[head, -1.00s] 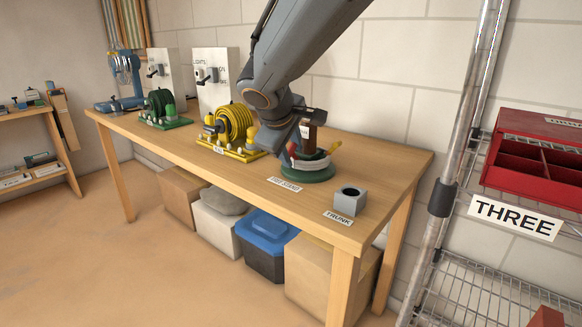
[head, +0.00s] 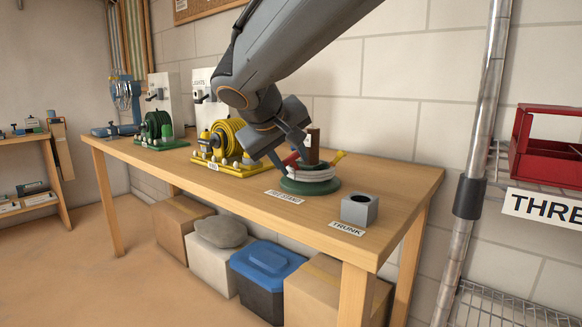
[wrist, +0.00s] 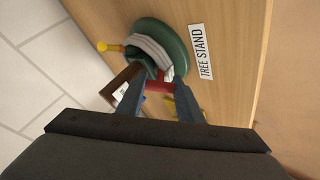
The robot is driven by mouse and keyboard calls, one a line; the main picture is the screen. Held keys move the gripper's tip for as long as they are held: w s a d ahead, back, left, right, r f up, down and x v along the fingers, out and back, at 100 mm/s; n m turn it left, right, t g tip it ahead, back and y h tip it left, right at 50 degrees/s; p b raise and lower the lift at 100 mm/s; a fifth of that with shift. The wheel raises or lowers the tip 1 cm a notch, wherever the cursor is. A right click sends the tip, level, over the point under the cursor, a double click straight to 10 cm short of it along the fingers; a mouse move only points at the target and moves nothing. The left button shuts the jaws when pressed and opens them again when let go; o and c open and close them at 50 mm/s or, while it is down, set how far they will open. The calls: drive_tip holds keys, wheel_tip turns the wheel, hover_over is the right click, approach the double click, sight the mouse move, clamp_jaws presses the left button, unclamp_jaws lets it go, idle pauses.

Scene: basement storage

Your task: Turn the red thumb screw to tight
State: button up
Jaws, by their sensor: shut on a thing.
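The tree stand (head: 322,187) is a round green base with a white ring, on the wooden table above its "TREE STAND" label (head: 285,196). It also shows in the wrist view (wrist: 180,50). A brown trunk piece (head: 313,148) stands upright in it. The red thumb screw (head: 291,158) is on the side toward my arm. In the wrist view the red screw (wrist: 158,86) sits between my two blue fingers. My gripper (head: 288,153) is shut on it. A yellow screw (head: 338,157) sticks out on the far side. The screw's inner end is hidden.
A grey block with a round hole (head: 360,208) stands by the "TRUNK" label at the table's front right. A yellow reel (head: 228,138) is left of my gripper. A metal shelf post (head: 483,130) and red tray (head: 545,160) are at right.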

idle(0.4)
drive_tip(key=o, duration=1.1)
drive_tip(key=shift+s, duration=0.1)
drive_tip(key=p+v, duration=0.1)
drive_tip(key=v, duration=0.6)
drive_tip(key=shift+s+a+r+p, duration=0.15)
drive_tip(key=shift+s+r+p, duration=0.1)
drive_tip(key=shift+p, duration=0.15)
